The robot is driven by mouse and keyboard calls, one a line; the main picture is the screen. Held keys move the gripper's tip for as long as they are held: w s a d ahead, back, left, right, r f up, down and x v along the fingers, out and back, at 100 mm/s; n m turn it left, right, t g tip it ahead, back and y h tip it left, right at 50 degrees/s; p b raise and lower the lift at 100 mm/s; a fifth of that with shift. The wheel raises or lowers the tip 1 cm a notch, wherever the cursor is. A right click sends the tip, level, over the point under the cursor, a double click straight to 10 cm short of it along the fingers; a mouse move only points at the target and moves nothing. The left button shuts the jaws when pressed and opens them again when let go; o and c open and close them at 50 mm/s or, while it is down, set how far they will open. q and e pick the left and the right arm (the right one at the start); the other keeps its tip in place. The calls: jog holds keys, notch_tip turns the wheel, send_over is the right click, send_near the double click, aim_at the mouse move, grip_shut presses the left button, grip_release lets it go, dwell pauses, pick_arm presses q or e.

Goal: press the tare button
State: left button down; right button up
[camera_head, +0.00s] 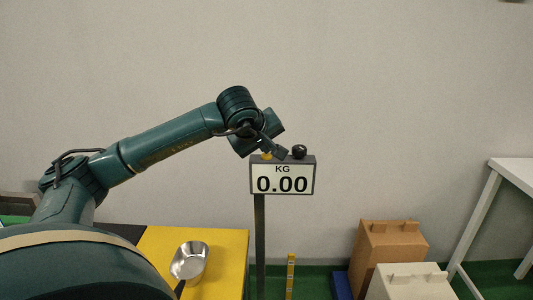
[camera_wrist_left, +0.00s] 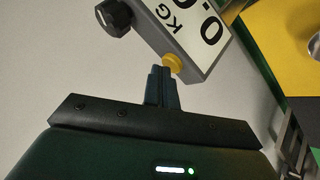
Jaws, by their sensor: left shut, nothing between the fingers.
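The scale display (camera_head: 283,185) stands on a dark post and reads "KG 0.00". It also shows tilted in the left wrist view (camera_wrist_left: 190,32). A yellow button (camera_head: 266,156) sits on the left part of its top edge, and a black knob (camera_head: 299,151) on the right part. My left gripper (camera_head: 279,151) is shut and empty, with its fingertips at the top of the display. In the left wrist view the shut fingertips (camera_wrist_left: 163,69) are right beside the yellow button (camera_wrist_left: 173,63); I cannot tell whether they touch it. My right gripper is out of view.
A metal bowl (camera_head: 188,262) sits on a yellow surface (camera_head: 225,250) at lower left. A brown box (camera_head: 388,245) and a cream box (camera_head: 408,283) stand at lower right, near a white table (camera_head: 512,168). The wall behind is bare.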

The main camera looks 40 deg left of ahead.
aim_at(266, 157)
pick_arm(q)
jog(key=shift+r+p, duration=0.8)
jog(key=shift+r, duration=0.15)
notch_tip(266, 157, up, 5)
jog(key=p, duration=0.4)
dwell(0.3)
jog(key=shift+f, duration=0.1)
